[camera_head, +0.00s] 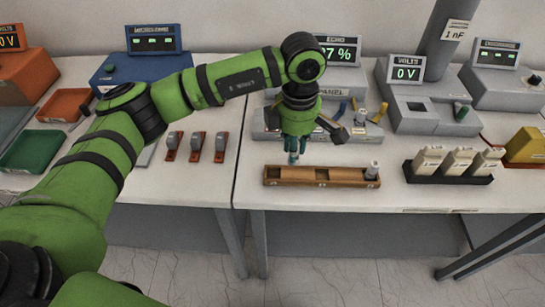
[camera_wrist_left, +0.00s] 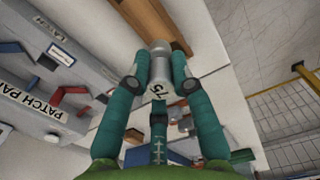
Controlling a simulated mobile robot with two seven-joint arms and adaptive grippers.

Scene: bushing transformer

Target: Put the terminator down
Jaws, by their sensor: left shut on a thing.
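My left gripper (camera_head: 293,157) points down just behind the left part of the wooden tray (camera_head: 320,184), as seen in the head view. In the left wrist view its teal fingers (camera_wrist_left: 160,82) are shut on a silver-grey cylindrical terminator (camera_wrist_left: 157,62) marked "75". In the head view the fingers mostly hide this terminator, and I cannot tell whether it touches the table. The tray's left and middle compartments look empty. The tray also shows in the left wrist view (camera_wrist_left: 150,18). My right gripper is not in view.
The patch panel (camera_head: 262,128) with coloured connectors stands behind the gripper. Red-and-grey switches (camera_head: 220,147) are to the left. The table's front edge runs close before the tray.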

